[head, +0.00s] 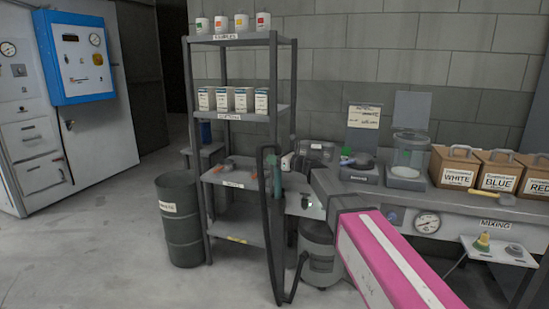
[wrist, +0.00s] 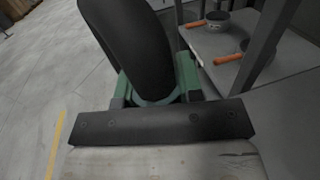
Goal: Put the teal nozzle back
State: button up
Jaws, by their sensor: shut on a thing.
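The teal nozzle (head: 277,180) is upright in front of the shelf rack in the head view. A black hose (head: 267,225) arches over its top and hangs in a long loop almost to the floor. In the wrist view my gripper (wrist: 155,88) has green fingers on both sides of a thick black part (wrist: 135,45), with a teal-grey ring at its base. The gripper is shut on the nozzle. My arm's pink link reaches in from the lower right of the head view. I cannot make out a holder for the nozzle.
The grey rack (head: 232,116) holds cups, cartons and orange-handled pans. A drum (head: 182,222) stands left of it. The bench (head: 385,193) at right carries scales and boxes (head: 455,167). A grey canister (head: 320,262) stands beneath my arm. Floor at left is clear.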

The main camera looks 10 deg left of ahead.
jog(key=shift+f, duration=1.75)
jog(key=o, duration=1.1)
jog(key=v, duration=1)
jog(key=shift+s+d, duration=0.1)
jog(key=shift+d, duration=0.3)
